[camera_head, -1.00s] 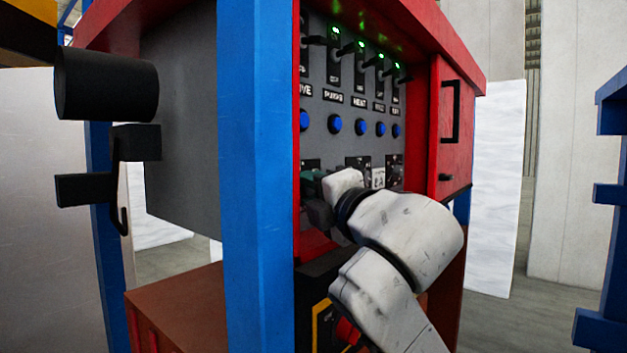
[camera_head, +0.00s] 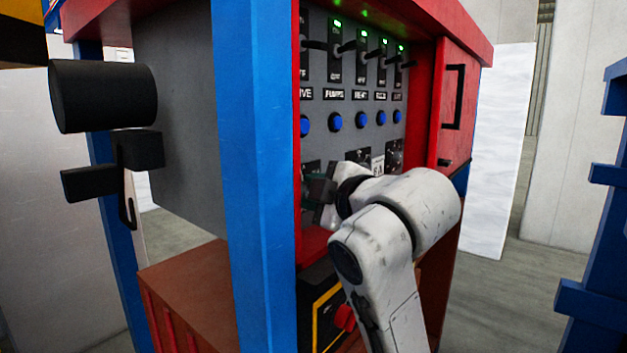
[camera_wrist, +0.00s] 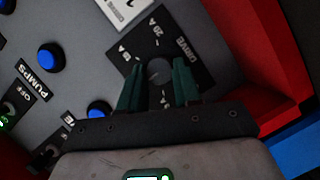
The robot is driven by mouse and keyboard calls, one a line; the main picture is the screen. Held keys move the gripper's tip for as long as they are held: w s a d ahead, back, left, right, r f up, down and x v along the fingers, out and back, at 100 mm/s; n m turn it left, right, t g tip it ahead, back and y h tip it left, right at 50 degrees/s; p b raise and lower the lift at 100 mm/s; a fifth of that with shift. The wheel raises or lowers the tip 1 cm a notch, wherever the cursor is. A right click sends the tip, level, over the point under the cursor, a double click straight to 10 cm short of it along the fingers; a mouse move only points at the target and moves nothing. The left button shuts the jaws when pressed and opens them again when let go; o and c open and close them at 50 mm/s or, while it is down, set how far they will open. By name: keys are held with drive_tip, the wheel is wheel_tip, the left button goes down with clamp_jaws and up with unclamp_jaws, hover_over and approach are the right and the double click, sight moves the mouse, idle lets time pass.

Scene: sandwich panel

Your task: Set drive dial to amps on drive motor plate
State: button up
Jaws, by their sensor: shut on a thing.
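The drive dial (camera_wrist: 159,71) is a dark round knob on a black plate lettered "DRIVE" (camera_wrist: 186,42), with small marks around it, one reading "20 A". In the wrist view my gripper (camera_wrist: 159,84) has its two green fingers on either side of the dial, shut on it. The dial's exact pointer direction is hard to read.
Blue buttons (camera_head: 335,122) and switches with green lights (camera_head: 338,23) line the grey panel above. Other dials (camera_head: 394,155) sit to the right. A blue post (camera_head: 255,180) stands left of my arm. A red box (camera_head: 458,95) with a black handle closes the right side.

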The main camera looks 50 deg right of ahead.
idle(0.6)
drive_tip(key=o, duration=1.1)
drive_tip(key=shift+c, duration=0.2)
drive_tip(key=shift+p, duration=0.3)
